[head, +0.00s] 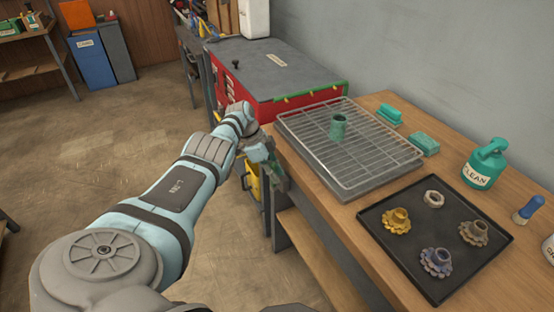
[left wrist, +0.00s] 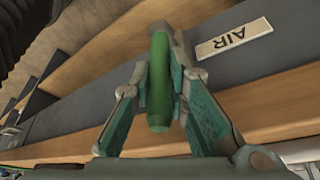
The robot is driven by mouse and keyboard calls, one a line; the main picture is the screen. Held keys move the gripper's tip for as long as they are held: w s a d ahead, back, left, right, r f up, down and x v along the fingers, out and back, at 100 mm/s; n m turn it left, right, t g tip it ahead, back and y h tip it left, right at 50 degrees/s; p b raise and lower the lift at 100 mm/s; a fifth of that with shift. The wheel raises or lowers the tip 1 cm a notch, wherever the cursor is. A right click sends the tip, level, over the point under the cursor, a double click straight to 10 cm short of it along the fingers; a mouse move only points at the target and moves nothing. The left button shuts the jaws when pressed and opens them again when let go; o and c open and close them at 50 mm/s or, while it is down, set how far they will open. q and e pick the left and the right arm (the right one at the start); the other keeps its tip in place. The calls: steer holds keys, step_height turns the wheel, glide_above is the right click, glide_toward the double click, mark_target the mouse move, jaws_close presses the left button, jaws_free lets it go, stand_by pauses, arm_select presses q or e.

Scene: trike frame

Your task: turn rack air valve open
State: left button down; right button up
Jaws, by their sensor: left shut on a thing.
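The rack air valve shows in the left wrist view as a green lever handle (left wrist: 158,85), next to a white label reading AIR (left wrist: 234,38). My left gripper (left wrist: 160,100) has its teal fingers on both sides of the green handle and is shut on it. In the head view my left gripper (head: 270,170) is at the left edge of the workbench, beside the wire rack, and the valve is hidden there. My right gripper is not in view.
A black tray (head: 385,245) with several gear-like parts is on the wooden bench. A teal CLEAN bottle (head: 485,163) and green blocks (head: 424,144) stand behind. A red cabinet (head: 280,105) adjoins the bench's far end. The floor at left is clear.

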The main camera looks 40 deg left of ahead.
arm_select(q)
steer(key=shift+s+f, duration=0.1)
steer(key=shift+s, duration=0.05)
steer(key=c, duration=1.5)
jaws_free()
steer(key=shift+a, duration=0.15)
steer(key=shift+c, duration=0.2)
steer(key=v, duration=1.2)
